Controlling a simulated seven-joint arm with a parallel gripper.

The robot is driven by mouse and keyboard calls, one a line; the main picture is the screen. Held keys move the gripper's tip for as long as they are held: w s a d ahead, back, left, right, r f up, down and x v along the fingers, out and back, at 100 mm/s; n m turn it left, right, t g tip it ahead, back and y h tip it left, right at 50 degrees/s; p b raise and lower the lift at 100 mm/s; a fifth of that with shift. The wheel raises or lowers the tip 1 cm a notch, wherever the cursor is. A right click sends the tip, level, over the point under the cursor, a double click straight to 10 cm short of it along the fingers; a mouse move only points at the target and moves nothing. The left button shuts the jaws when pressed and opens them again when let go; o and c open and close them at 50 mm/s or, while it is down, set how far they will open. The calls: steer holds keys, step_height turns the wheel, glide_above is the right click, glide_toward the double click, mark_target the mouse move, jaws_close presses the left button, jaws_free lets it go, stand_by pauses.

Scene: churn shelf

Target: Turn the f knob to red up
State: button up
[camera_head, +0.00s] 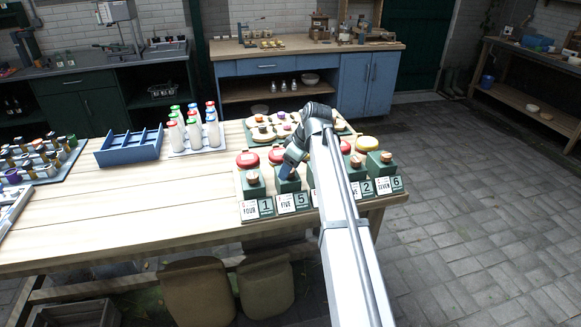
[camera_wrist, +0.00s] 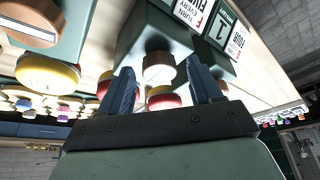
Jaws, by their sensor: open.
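The f knob (camera_wrist: 158,66) is a pale wooden knob on a green block (camera_wrist: 148,38), beside a card reading F, turn, five (camera_wrist: 196,10). My gripper (camera_wrist: 160,90) is open in the wrist view, with one blue finger on each side of the knob. I cannot tell whether the fingers touch it. In the head view my gripper (camera_head: 288,168) reaches down over the second green block from the left, behind the card FIVE (camera_head: 286,202); it hides that knob. A red round cap (camera_head: 277,156) stands behind the block. The knob's turn is not clear.
Similar green blocks with wooden knobs stand close on both sides, one at left (camera_head: 252,182) and others at right (camera_head: 380,164). Red and yellow caps stand behind them. A blue rack (camera_head: 128,148) and several bottles (camera_head: 195,128) are farther left. The table's (camera_head: 120,200) middle is bare.

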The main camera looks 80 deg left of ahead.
steer(key=v, duration=1.3)
steer(key=shift+w+d+r, duration=0.2)
steer(key=shift+r, duration=0.1)
